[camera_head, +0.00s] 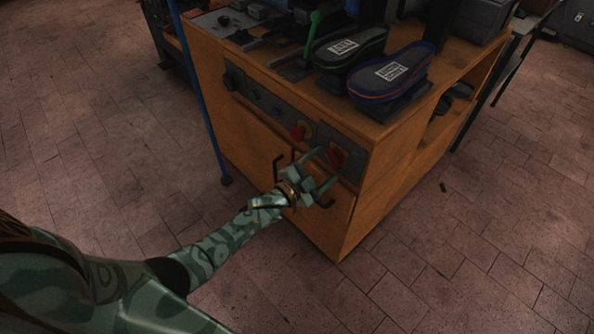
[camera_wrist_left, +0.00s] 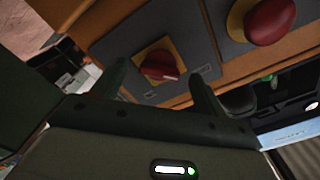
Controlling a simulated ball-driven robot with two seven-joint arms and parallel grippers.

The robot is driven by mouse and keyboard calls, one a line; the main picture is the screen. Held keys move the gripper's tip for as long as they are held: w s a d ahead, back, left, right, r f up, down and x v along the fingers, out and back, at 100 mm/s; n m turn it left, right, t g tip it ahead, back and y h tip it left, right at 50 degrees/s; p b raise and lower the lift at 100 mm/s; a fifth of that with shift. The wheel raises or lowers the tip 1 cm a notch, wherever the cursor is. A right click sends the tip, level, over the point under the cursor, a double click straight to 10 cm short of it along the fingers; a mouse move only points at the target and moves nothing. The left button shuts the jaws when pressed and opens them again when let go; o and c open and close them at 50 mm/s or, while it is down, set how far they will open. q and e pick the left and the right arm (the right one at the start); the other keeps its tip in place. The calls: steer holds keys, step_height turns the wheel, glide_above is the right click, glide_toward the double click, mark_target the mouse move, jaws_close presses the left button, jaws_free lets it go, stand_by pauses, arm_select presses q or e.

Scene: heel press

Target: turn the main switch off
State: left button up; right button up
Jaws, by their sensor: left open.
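Two red knobs on yellow plates sit on the grey control panel of the orange cabinet. The right-hand red knob (camera_head: 336,157) also shows in the left wrist view (camera_wrist_left: 158,66), with a ridge across it. The other red knob (camera_head: 299,131) shows larger and rounder in the wrist view (camera_wrist_left: 269,20). I cannot read which is labelled as the main switch. My left gripper (camera_head: 325,168) is open and empty, just in front of the right-hand knob. In the wrist view this knob appears between the two fingers (camera_wrist_left: 157,77), with no clear contact. My right gripper is not in view.
The orange cabinet (camera_head: 370,215) carries two dark shoe soles (camera_head: 389,71) on top and a green-knobbed lever (camera_head: 314,22). Dark handles (camera_head: 279,165) stick out below the panel. A blue pole (camera_head: 207,110) stands left of the cabinet. The tiled floor around is mostly clear.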

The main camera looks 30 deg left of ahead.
arm_select(q)
steer(key=p+v, duration=0.3)
steer(key=v, duration=1.1)
steer(key=shift+s, duration=0.15)
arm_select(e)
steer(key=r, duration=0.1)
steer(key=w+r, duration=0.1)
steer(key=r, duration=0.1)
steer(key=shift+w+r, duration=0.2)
arm_select(q)
steer(key=shift+r, duration=0.1)
